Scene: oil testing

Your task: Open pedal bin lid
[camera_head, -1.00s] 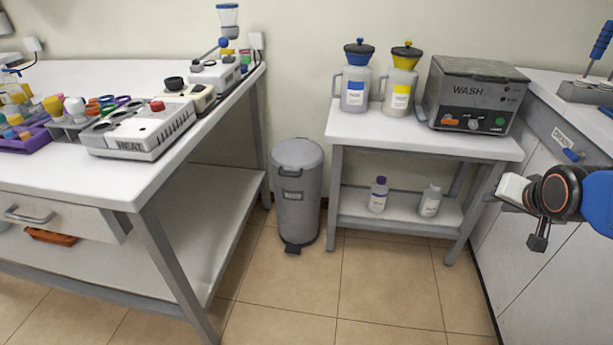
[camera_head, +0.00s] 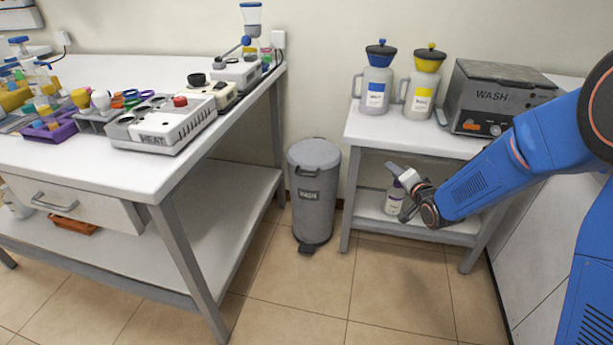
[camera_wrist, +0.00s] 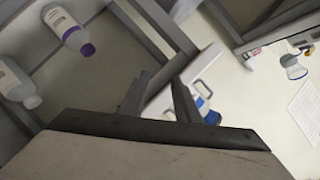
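The grey pedal bin (camera_head: 315,185) stands on the floor between the two tables, upright. Its rounded lid (camera_head: 314,153) is down and closed. Its dark foot pedal (camera_head: 308,247) sticks out at the bottom front. My gripper (camera_head: 396,172) is to the right of the bin, apart from it, in front of the small side table's lower shelf. In the wrist view its two dark fingers (camera_wrist: 160,95) are spread apart with nothing between them. I cannot make out the bin in the wrist view.
The long workbench (camera_head: 110,180) is left of the bin. The side table (camera_head: 420,138) on the right holds two jugs and the wash unit (camera_head: 500,97). A purple-capped bottle (camera_head: 394,198) is on its lower shelf, behind my gripper; it also shows in the wrist view (camera_wrist: 68,30). The floor in front is clear.

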